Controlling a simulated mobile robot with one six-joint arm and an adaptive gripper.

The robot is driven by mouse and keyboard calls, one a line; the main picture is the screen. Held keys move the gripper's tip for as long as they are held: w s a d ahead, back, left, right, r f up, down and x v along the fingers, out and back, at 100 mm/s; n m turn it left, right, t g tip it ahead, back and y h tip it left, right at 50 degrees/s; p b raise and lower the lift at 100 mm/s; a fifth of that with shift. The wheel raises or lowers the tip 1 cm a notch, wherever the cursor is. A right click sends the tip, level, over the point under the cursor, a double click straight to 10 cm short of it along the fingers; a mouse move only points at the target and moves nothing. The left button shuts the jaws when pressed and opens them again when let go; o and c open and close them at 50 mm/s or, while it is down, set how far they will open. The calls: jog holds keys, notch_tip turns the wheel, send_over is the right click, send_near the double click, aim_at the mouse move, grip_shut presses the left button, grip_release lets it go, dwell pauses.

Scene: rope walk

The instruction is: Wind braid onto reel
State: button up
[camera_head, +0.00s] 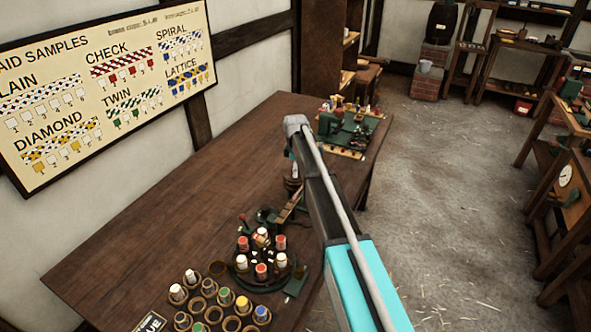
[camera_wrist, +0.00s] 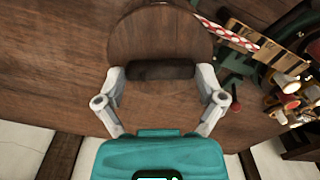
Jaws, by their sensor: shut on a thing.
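In the wrist view, my gripper (camera_wrist: 160,78) has its two fingers on either end of a dark cylindrical grip (camera_wrist: 160,70), closed on it. A red-and-white braid (camera_wrist: 228,36) runs from the disc's right side to a wooden slat (camera_wrist: 290,62). In the head view, my arm hides the gripper and most of the reel. The green braiding machine (camera_head: 240,281) with red and white bobbins stands nearer on the bench.
The wooden bench (camera_head: 150,240) is bare on its left. Several bobbins in ring holders (camera_head: 209,300) stand at its near edge. Another green machine (camera_head: 345,133) stands at its far end. A sample board (camera_head: 100,90) hangs on the wall. Open floor (camera_head: 440,190) lies right.

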jog(key=shift+n, duration=0.5)
jog(key=o, duration=0.8)
jog(key=shift+m, duration=0.3)
